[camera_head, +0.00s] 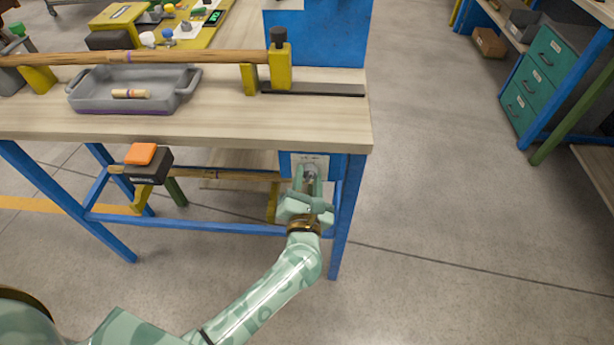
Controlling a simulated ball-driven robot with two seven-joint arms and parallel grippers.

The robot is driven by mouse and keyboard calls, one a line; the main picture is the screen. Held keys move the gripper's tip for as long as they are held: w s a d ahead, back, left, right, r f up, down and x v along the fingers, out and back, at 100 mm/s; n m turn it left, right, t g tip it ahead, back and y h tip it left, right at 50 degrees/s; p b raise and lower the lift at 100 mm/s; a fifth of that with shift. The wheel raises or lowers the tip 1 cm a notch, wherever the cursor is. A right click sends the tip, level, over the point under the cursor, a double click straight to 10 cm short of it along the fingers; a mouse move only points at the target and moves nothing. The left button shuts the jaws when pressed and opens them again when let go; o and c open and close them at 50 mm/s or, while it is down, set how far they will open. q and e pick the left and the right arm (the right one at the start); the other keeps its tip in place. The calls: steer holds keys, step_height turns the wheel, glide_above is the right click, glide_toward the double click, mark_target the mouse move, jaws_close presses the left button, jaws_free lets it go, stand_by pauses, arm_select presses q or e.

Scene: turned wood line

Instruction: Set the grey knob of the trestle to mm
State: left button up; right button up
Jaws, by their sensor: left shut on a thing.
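My left gripper (308,180) reaches up to the front of the trestle table (210,118), just under its right front corner. It is shut on the grey knob (310,171), which shows only in part between the fingers. The knob sits on a small white label plate (296,160) on a blue panel below the tabletop. The marks on the plate are too small to read, so I cannot tell where the knob points. My right gripper is not in view.
On the tabletop are a grey tray (88,102) with a short wooden piece (130,94) in it and a long turned rod (150,57) on yellow supports. An orange-topped black block (150,162) is below. Open floor (450,220) lies to the right, with teal drawers (535,80) beyond.

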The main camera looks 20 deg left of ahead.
arm_select(q)
steer(key=shift+m+p, duration=0.3)
steer(key=shift+m, duration=0.2)
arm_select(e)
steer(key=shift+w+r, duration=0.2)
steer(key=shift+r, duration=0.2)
arm_select(q)
steer(key=o, duration=1)
steer(key=shift+s+d, duration=0.1)
steer(key=shift+s, duration=0.25)
steer(key=p+v, duration=0.2)
steer(key=v, duration=1.3)
steer(key=shift+s+d, duration=0.1)
steer(key=shift+s, duration=0.25)
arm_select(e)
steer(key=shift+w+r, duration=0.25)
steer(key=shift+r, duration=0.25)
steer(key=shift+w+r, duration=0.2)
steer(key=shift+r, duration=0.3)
